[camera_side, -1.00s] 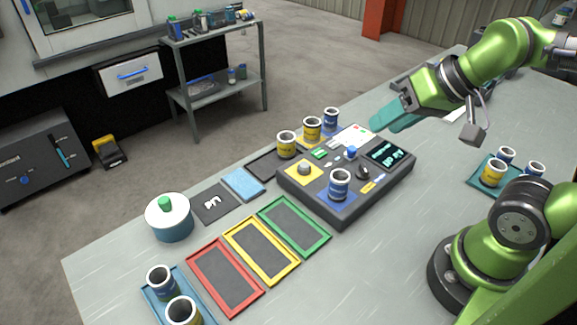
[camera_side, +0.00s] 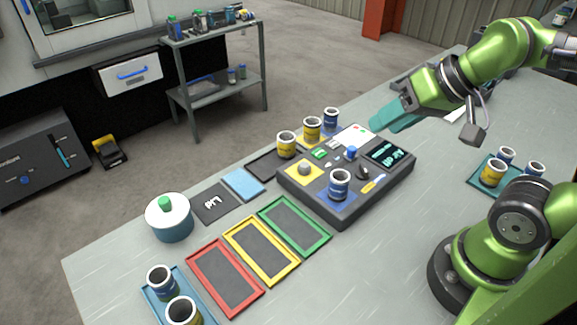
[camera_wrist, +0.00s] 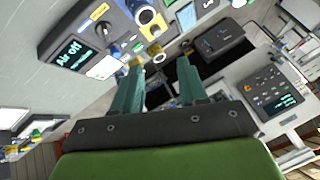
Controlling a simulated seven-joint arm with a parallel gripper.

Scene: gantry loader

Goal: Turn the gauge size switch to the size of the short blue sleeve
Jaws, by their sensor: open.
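The gauge box (camera_side: 322,205) stands on the bench, with a dark pointer knob (camera_side: 363,172) that looks like the size switch. Its setting is too small to read. A blue-banded sleeve (camera_side: 340,186) stands upright on the box's blue pad, in front of the knob. Another blue sleeve (camera_side: 330,118) stands at the box's far edge. I cannot tell which is the short one. My gripper (camera_side: 376,125) is open and empty above the box's far right side, apart from the knob. In the wrist view its teal fingers (camera_wrist: 160,64) are spread, and the knob (camera_wrist: 103,28) lies up and left.
The box's screen (camera_side: 388,154) reads "Air off" in the wrist view. Yellow-banded sleeves (camera_side: 286,144) stand at its far left edge. More sleeves sit in a teal tray (camera_side: 476,181) at right and a blue tray (camera_side: 151,303) at front left. Red, yellow and green frames (camera_side: 294,251) lie left.

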